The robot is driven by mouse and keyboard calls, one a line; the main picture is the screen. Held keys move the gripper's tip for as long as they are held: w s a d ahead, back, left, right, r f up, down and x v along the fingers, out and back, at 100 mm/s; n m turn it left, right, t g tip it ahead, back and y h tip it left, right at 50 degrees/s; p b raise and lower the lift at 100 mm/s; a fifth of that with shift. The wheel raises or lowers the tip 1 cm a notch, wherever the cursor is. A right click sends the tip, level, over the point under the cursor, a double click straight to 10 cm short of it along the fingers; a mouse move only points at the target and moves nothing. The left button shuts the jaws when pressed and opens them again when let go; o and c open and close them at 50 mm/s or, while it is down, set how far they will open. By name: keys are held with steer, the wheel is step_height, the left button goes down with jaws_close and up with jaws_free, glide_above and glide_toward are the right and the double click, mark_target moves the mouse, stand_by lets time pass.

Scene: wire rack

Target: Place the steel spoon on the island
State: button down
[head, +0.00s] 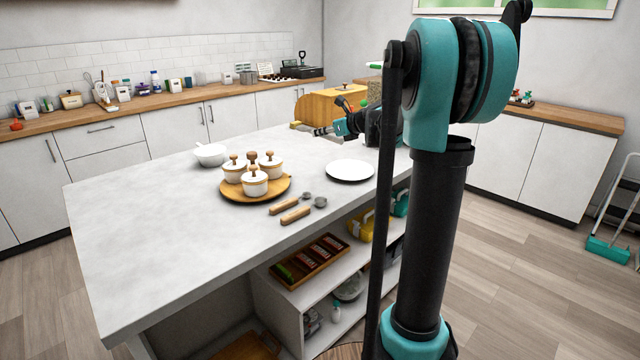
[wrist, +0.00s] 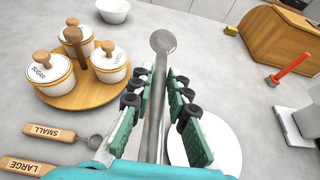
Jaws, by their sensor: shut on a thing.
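The steel spoon runs up the middle of the wrist view, its round grey bowl (wrist: 163,41) pointing away from me. My gripper (wrist: 158,84) is shut on its long handle, a finger on each side. In the head view my gripper (head: 335,128) is over the far part of the island (head: 130,235), a wide pale grey counter; the island's top also shows in the wrist view (wrist: 205,60). The spoon appears above the island top; I cannot tell whether it touches. The near end of its handle is hidden by my gripper.
A round wooden tray (head: 233,196) with lidded white pots, a white bowl (head: 210,154), a white plate (head: 350,171) and two wooden-handled measuring scoops (head: 295,214) stand on the island. A wooden bread box (head: 328,106) is at the far end. The island's left part is clear.

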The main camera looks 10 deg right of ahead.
mark_target(321, 186)
step_height(321, 186, down, 18)
steer(key=shift+f, duration=0.1)
stand_by(0.4)
steer(key=c, duration=1.5)
jaws_free()
steer(key=shift+f, duration=0.1)
steer(key=shift+o, duration=0.2)
steer(key=shift+r, duration=0.2)
steer(key=v, duration=1.2)
steer(key=shift+s, duration=0.1)
